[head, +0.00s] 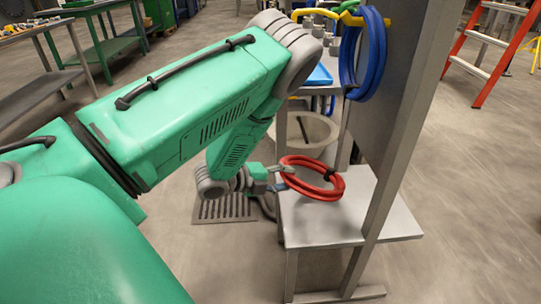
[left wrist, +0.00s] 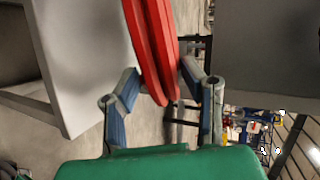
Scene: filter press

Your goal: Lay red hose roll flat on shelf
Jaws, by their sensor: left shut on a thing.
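The red hose roll (head: 318,192) is a coiled ring with a black tie, just over the left part of the low grey shelf (head: 385,218). My left gripper (head: 282,178) is shut on the roll's left edge. The roll looks slightly tilted; I cannot tell whether it touches the shelf. In the left wrist view the red hose roll (left wrist: 153,45) runs between the two fingers of the left gripper (left wrist: 160,82), with the grey shelf surface (left wrist: 80,60) to its left. The right gripper is not in view.
A grey upright post (head: 407,120) rises at the shelf. A blue hose roll (head: 373,60) hangs on a yellow hook above. A round bin (head: 318,128) stands behind the shelf. A floor grate (head: 222,208) lies left. A red ladder (head: 490,75) stands far right.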

